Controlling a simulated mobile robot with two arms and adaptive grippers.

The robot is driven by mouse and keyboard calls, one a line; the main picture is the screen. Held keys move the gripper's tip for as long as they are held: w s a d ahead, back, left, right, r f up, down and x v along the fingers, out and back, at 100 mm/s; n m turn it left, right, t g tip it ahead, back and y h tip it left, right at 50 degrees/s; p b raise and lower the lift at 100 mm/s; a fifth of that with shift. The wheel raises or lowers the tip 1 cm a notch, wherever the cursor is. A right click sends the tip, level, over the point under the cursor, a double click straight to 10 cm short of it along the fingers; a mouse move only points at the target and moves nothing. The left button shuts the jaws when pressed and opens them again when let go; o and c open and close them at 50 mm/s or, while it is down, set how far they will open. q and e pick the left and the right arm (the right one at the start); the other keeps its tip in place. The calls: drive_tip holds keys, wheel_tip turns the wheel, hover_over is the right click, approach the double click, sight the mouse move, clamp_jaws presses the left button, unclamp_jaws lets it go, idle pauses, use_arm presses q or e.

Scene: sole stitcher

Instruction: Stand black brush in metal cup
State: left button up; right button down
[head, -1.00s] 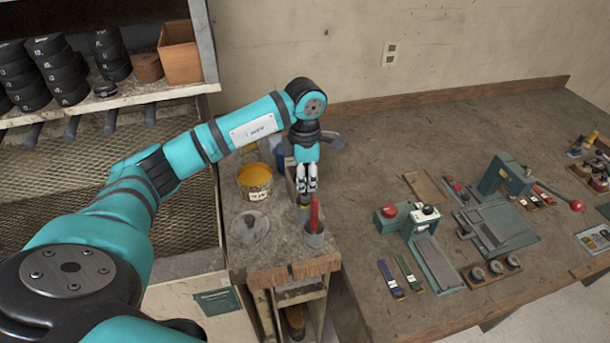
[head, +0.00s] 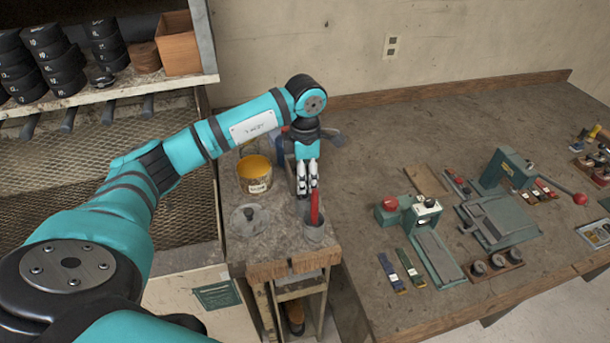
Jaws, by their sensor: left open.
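A grey metal cup (head: 314,236) stands near the front edge of the small side bench. A red handle (head: 315,207) rises upright from it. My left gripper (head: 307,194) points down just behind the cup, with its fingers open. I cannot make out a black brush; the gripper and the red handle cover part of the area behind the cup. My right gripper is not in view.
A yellow pot (head: 255,174) and a grey lid (head: 250,218) are left of the cup. A larger workbench (head: 370,170) at the right carries a green press (head: 503,173) and other tools. A shelf (head: 120,92) with black rolls is at the upper left.

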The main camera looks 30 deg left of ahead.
use_arm(q)
wheel_tip(320, 180, up, 12)
idle(0.6)
drive_tip(key=shift+f, duration=0.1)
idle(0.5)
